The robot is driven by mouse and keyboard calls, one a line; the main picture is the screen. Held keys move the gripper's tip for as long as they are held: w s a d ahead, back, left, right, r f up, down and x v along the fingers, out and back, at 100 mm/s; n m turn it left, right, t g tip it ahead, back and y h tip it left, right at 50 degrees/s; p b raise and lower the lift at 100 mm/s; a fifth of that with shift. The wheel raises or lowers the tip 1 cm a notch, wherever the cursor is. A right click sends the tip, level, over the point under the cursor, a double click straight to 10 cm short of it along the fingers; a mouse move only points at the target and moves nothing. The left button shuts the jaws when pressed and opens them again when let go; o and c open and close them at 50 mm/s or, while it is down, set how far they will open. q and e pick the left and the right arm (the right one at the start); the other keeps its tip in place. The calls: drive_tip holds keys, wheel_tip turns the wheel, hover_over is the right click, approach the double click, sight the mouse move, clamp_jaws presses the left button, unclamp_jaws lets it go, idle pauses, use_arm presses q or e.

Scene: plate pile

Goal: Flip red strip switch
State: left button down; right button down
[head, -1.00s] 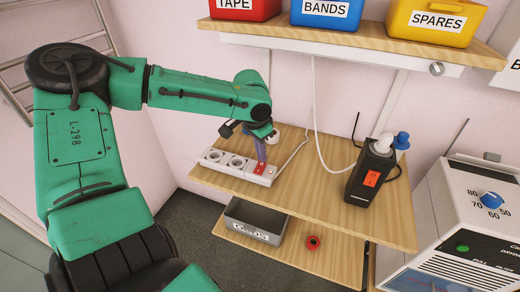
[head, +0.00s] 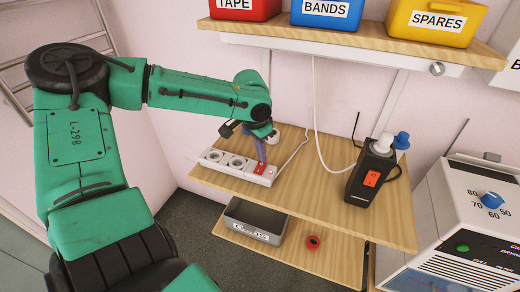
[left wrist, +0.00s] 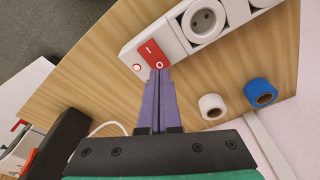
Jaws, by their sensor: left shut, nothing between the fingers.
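A white power strip (head: 222,161) lies on the wooden shelf, with round sockets and a red rocker switch (head: 265,169) at its right end. The red switch also shows in the left wrist view (left wrist: 151,54), with a small round red light (left wrist: 137,67) beside it. My left gripper (head: 260,158) is shut and empty, its purple fingers pointing down at the switch. In the left wrist view the fingertips (left wrist: 159,73) are at the edge of the switch marked with a circle; they look to be touching or very close. My right gripper is not in view.
A black box (head: 376,165) with an orange-red switch stands right on the same shelf (head: 310,200). Blue and white tape rolls (left wrist: 260,92) lie near the strip. A grey bin (head: 254,222) and red ring (head: 313,243) are below. Bins (head: 326,12) stand above.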

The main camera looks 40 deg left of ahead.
sight(261, 164)
use_arm(q)
drive_tip(key=shift+f+b, duration=0.55)
drive_tip(key=shift+f, duration=0.35)
idle(0.8)
wheel_tip(261, 164, up, 7)
drive_tip(key=p, duration=0.7)
drive_tip(key=shift+p, duration=0.3)
